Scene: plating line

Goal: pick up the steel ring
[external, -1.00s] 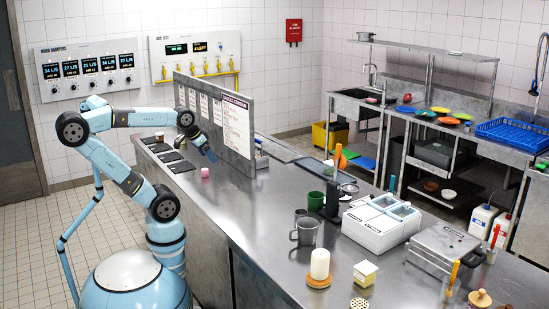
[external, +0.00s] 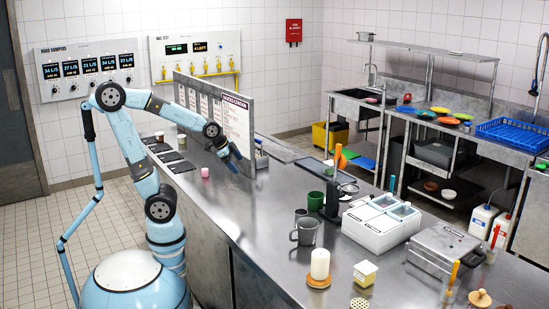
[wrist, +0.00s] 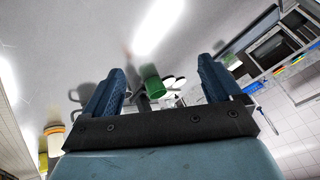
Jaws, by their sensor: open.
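My gripper (external: 233,160) is over the counter beside the menu partition, with its fingers pointing down and to the right. In the wrist view its two blue fingers (wrist: 160,88) stand wide apart with nothing held between them. A small silver round thing (external: 349,188) lies on the counter behind the green cup (external: 315,201), well to the right of my gripper. It may be the steel ring, but it is too small to be sure. The green cup also shows between the fingers in the wrist view (wrist: 152,82), some way off.
The partition (external: 220,122) stands upright close by my arm. A grey mug (external: 306,231), a candle (external: 319,264), white bins (external: 381,221) and a hinged metal appliance (external: 444,248) stand farther right. The counter between pink and green cups is clear.

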